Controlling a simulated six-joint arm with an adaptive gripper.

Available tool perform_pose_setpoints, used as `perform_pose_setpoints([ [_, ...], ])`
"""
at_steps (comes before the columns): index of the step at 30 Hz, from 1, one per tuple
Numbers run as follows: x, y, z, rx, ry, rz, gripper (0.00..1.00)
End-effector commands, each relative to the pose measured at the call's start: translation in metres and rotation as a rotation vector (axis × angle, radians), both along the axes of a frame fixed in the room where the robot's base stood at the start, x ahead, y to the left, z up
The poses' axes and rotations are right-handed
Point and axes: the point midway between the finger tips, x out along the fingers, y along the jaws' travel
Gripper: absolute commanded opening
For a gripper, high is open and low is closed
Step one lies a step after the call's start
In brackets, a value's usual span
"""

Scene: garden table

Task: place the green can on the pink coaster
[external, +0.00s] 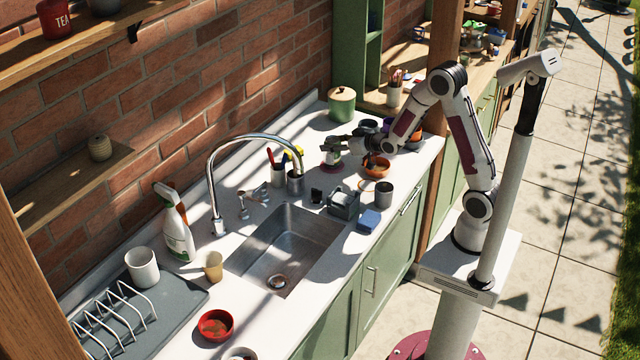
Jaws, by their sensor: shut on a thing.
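My gripper (337,145) reaches left over the far right part of the white counter, its fingers shut on a small can. The green can (331,157) shows only as a small pale green shape below the fingers, partly hidden by them. The pink coaster (332,168) is a small dark pink disc on the counter, directly under the can. From this view I cannot tell whether the can touches the coaster or hangs just above it.
A green canister with a wooden lid (341,106) stands behind my gripper. An orange bowl (376,167) and dark bowls sit under my arm.

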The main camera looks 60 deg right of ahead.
Motion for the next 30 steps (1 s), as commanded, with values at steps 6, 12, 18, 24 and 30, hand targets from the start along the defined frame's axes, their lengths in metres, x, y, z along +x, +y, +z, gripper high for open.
perform_pose_setpoints([
  [6,0.0005,0.0,0.0012,0.0,-0.003,0.0,0.12],
  [12,0.0005,0.0,-0.0019,0.0,-0.003,0.0,0.12],
  [18,0.0001,0.0,-0.0026,0.0,-0.001,0.0,0.61],
  [24,0.0001,0.0,-0.0026,0.0,-0.001,0.0,0.61],
  [30,0.0001,0.0,0.0004,0.0,-0.001,0.0,0.61],
])
